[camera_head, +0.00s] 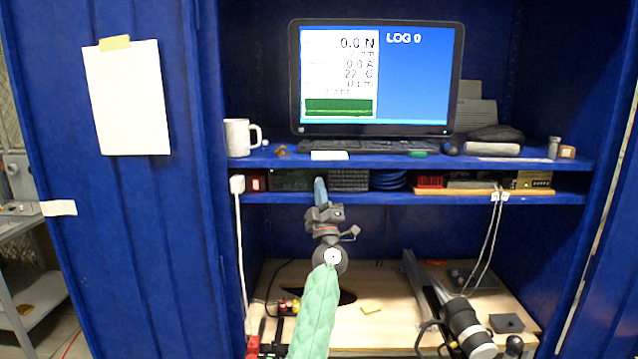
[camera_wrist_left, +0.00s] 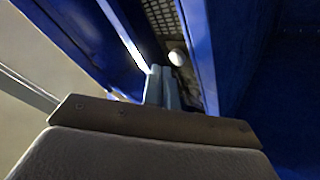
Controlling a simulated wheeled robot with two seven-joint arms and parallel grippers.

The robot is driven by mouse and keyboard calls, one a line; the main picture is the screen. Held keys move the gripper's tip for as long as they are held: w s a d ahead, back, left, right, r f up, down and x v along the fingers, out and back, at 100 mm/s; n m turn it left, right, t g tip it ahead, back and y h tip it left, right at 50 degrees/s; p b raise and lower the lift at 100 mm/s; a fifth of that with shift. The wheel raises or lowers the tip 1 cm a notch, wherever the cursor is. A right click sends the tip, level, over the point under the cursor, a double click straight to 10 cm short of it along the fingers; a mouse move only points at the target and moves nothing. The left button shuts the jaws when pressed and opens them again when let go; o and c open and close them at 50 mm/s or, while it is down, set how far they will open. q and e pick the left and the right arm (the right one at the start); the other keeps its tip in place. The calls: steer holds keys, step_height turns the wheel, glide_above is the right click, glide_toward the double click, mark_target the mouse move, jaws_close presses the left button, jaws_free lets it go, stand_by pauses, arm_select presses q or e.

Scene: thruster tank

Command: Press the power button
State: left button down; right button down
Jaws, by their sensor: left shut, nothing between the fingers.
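My left gripper (camera_head: 320,184) is shut and empty, at the end of my green-sleeved arm. Its fingertips point up at the narrow lower shelf, in front of the equipment row. In the left wrist view the closed grey-blue fingers (camera_wrist_left: 160,72) point into a slot between blue edges. A pale round part (camera_wrist_left: 177,57) shows just right of the fingertips, beside a perforated panel (camera_wrist_left: 163,18). I cannot tell whether the round part is the power button, or whether the fingers touch anything. My right gripper is not in view.
The monitor (camera_head: 376,78) stands on the upper shelf with a white mug (camera_head: 241,138) at its left. The lower shelf (camera_head: 450,198) holds a red switch unit (camera_head: 256,182) and several devices. Cables (camera_head: 488,250) hang at the right above the bench (camera_head: 378,325).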

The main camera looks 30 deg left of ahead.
arm_select(q)
steer(key=shift+w, duration=0.1)
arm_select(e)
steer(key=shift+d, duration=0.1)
arm_select(q)
steer(key=shift+w+a, duration=0.2)
steer(key=shift+w, duration=0.1)
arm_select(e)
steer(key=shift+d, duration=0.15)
arm_select(q)
steer(key=shift+w+a, duration=0.1)
steer(key=shift+w, duration=0.1)
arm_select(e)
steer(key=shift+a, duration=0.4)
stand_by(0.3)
arm_select(q)
steer(key=shift+w, duration=0.1)
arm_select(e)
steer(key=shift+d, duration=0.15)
arm_select(q)
steer(key=shift+s+d+p, duration=0.3)
steer(key=shift+s+p, duration=0.2)
steer(key=shift+s, duration=0.25)
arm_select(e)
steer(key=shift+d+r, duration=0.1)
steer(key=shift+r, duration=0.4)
